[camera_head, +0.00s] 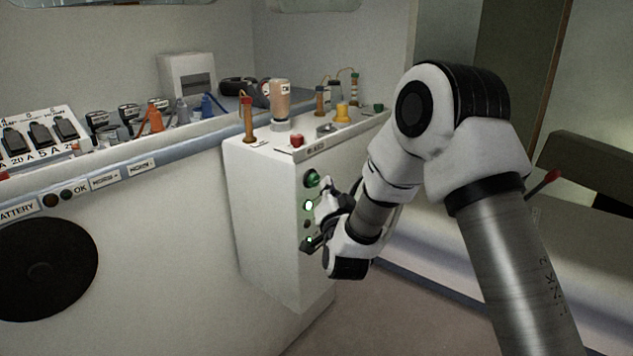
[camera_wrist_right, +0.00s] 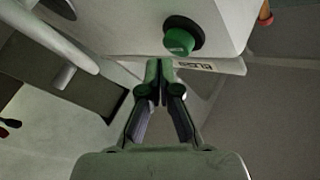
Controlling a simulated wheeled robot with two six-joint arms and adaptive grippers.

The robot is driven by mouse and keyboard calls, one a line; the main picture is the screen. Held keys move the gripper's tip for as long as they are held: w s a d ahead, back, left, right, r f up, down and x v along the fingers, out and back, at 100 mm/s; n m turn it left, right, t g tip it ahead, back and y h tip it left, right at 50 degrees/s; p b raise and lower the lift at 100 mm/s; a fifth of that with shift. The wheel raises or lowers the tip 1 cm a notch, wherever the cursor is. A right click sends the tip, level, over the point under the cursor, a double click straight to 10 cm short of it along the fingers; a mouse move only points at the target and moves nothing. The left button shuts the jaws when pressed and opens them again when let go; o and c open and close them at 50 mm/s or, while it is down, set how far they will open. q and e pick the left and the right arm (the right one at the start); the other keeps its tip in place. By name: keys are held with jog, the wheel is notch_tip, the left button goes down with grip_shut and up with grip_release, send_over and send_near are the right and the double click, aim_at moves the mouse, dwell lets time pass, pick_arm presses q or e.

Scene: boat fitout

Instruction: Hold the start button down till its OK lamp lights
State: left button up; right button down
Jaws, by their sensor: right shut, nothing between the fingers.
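The green start button (camera_head: 312,178) sits in a dark collar on the white cabinet's front face; it also shows in the right wrist view (camera_wrist_right: 179,41). Below it in the head view a round green-white lamp (camera_head: 308,205) is lit; I cannot read a label on it. A dark round spot (camera_head: 307,224) is under that. My right gripper (camera_head: 320,205) is in front of this face; in the right wrist view its green-tinted fingertips (camera_wrist_right: 160,70) are shut and empty, beside the button in the picture. I cannot tell whether they touch anything. My left gripper is not in view.
The white cabinet (camera_head: 270,215) carries a red button (camera_head: 297,140), a yellow knob (camera_head: 342,112) and bottle-like parts. The left counter has breakers, connectors and a panel with an OK label (camera_head: 80,188) and two dark round spots. Open floor (camera_head: 370,320) lies below.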

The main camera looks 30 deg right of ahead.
jog(key=s, duration=0.1)
jog(key=s+d, duration=0.1)
jog(key=s, duration=0.1)
jog(key=s+d, duration=0.1)
jog(key=shift+s, duration=0.35)
dwell(0.3)
jog(key=s+a+f+n+g+y+p, duration=0.1)
jog(key=s+a+f+n+g+y, duration=0.2)
jog(key=f, duration=0.7)
jog(key=s+a+f+n+g+y+p, duration=0.1)
jog(key=s+a+f+g, duration=0.3)
jog(key=f, duration=0.6)
jog(key=s+a+f+n+g+y, duration=0.15)
jog(key=s+f, duration=0.35)
jog(key=f, duration=0.5)
jog(key=s+a+f+n+g, duration=0.2)
jog(key=s+f+g, duration=0.1)
jog(key=s, duration=0.4)
jog(key=s+a+f+n+g+y, duration=0.1)
jog(key=s+a+f+n+g, duration=0.1)
jog(key=s, duration=0.6)
jog(key=s+a+f+n+g+y, duration=0.1)
jog(key=s+f+g, duration=0.3)
jog(key=s, duration=0.4)
jog(key=shift+s+a+f+n+p, duration=0.15)
jog(key=shift+a+f+n+p, duration=0.3)
jog(key=shift+n, duration=0.1)
jog(key=shift+g, duration=0.25)
